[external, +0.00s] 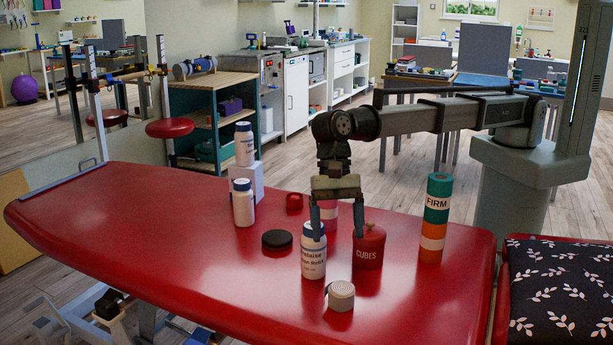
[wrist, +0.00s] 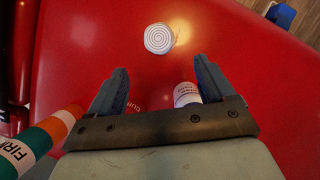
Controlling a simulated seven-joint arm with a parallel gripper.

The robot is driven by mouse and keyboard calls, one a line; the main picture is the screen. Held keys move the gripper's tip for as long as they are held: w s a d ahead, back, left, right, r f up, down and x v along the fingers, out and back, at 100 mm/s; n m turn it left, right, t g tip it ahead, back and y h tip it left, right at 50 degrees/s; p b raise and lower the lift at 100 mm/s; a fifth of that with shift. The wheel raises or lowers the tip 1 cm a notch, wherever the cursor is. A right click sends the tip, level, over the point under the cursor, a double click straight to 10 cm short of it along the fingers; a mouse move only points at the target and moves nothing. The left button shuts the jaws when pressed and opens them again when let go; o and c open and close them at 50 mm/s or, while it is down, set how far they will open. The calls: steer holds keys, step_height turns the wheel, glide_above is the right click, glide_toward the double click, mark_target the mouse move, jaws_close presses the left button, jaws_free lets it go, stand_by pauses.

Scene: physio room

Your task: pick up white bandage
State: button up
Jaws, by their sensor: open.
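The white bandage (external: 340,296) is a short roll lying on the red padded table, near its front edge. In the wrist view the bandage (wrist: 159,38) shows its spiral end, beyond the fingertips and roughly centred between them. My gripper (external: 336,232) points down above the table, behind the bandage and higher than it. Its fingers are apart with nothing held between them; they also show in the wrist view (wrist: 160,85). A white bottle with a blue cap (external: 313,256) and a red CUBES container (external: 369,248) stand close by the fingers.
A green, white and orange FIRM roll (external: 435,218) stands upright to the right. A black disc (external: 277,240), a small red object (external: 294,202) and a white bottle (external: 243,203) are to the left. The red table (external: 150,235) is clear at its left.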

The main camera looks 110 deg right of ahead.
mark_target(342, 287)
steer(key=x, duration=1.3)
steer(key=shift+s, duration=0.1)
steer(key=shift+c, duration=0.4)
steer(key=c, duration=1)
steer(key=shift+r, duration=0.1)
steer(key=shift+c, duration=0.2)
